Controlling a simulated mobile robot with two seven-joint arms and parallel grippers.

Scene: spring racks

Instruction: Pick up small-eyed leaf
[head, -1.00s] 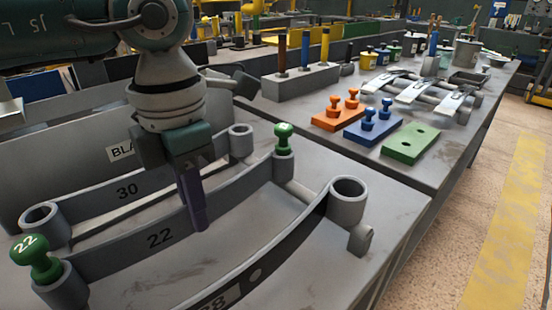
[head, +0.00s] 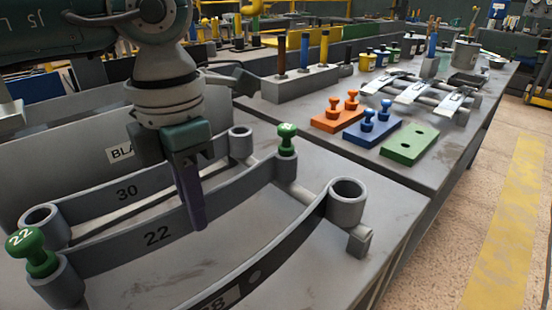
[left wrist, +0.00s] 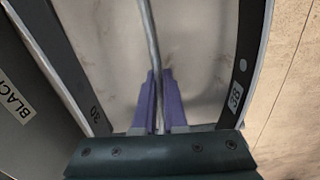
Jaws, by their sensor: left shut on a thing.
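The leaf marked 22 (head: 118,248) is a long curved grey spring bar with a small eye at each end. A green plug marked 22 (head: 40,262) stands in its near-left eye and another green plug (head: 287,139) in its far-right eye. My left gripper (head: 197,212) comes down from above and is shut on this leaf near its middle. In the left wrist view the leaf (left wrist: 150,35) runs as a thin edge between the purple fingers (left wrist: 158,92). My right gripper is not in view.
A leaf marked 30 (head: 98,203) lies behind, and a larger-eyed leaf (head: 290,242) lies in front. Orange (head: 333,122), blue (head: 370,133) and green (head: 409,143) blocks sit to the right. A grey block with upright pins (head: 300,84) stands at the back.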

